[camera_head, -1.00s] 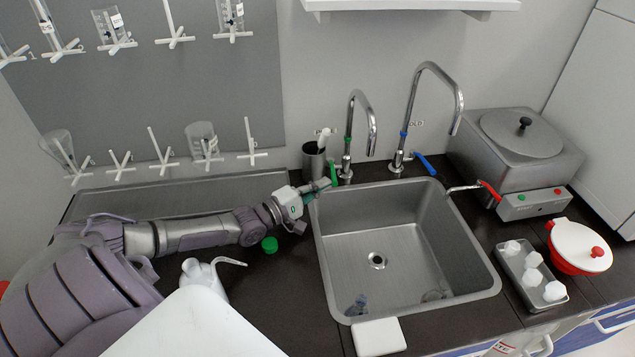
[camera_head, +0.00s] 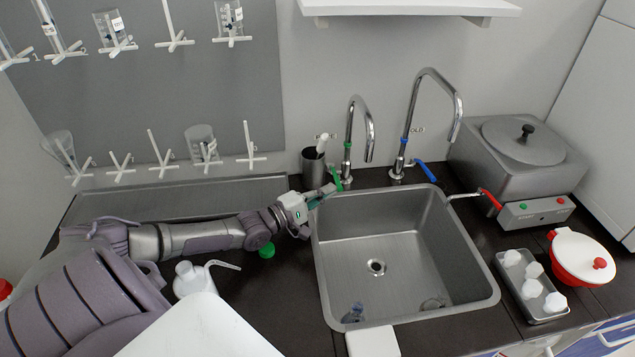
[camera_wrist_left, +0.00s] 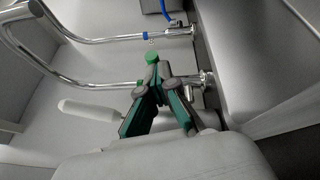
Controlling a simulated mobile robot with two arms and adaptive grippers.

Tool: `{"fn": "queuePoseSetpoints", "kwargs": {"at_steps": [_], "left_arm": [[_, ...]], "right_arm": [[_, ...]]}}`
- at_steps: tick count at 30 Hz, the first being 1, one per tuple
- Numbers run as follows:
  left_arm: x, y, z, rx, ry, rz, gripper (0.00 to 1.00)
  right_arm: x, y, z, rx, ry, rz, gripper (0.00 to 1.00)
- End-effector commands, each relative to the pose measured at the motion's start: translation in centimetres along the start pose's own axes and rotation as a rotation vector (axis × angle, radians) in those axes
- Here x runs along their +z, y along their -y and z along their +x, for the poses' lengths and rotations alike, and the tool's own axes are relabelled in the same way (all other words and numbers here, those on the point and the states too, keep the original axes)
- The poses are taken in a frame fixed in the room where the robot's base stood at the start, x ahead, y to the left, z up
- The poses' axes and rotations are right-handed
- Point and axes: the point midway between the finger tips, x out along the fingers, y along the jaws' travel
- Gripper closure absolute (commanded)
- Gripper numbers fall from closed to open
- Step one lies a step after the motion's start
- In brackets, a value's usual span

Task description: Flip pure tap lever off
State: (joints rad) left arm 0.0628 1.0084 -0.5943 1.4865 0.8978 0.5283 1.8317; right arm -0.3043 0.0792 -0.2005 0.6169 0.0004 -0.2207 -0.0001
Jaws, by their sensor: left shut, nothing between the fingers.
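The pure tap (camera_head: 349,140) is the chrome gooseneck with a green band, at the back left of the sink. Its green lever (camera_head: 336,177) sits low on the left of its base. My left gripper (camera_head: 328,192) is shut and empty, its tips right by the lever; I cannot tell if they touch. In the left wrist view the green round end of the lever (camera_wrist_left: 152,58) shows just past the shut fingertips (camera_wrist_left: 160,76), with the tap pipe (camera_wrist_left: 100,84) beside them. The rest of the lever is hidden there. My right gripper is out of view.
The second tap (camera_head: 406,135) with a blue lever (camera_head: 427,171) stands to the right. A metal cup (camera_head: 313,168) stands close behind my gripper. The steel sink (camera_head: 385,265) is in front. A green cap (camera_head: 267,250) and a white wash bottle (camera_head: 194,280) are near my arm.

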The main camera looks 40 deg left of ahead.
Motion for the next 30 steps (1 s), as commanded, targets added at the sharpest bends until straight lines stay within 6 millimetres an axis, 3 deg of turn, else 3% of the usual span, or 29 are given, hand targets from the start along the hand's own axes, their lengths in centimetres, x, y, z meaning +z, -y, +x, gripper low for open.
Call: {"fn": "queuePoseSetpoints", "kwargs": {"at_steps": [5, 18, 24, 30], "left_arm": [[0.5, 0.0, -1.7, 0.003, 0.009, -0.002, 1.0], [-0.1, 0.0, -10.5, 0.001, 0.002, -0.002, 1.0], [-0.3, 0.0, -12.3, 0.004, 0.0, -0.002, 1.0], [-0.3, -0.1, -12.6, 0.007, 0.0, -0.002, 1.0]], "right_arm": [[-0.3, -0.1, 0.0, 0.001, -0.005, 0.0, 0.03], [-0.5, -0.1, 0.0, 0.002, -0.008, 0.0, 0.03], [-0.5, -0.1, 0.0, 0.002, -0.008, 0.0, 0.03], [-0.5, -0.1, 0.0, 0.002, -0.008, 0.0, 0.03]]}}
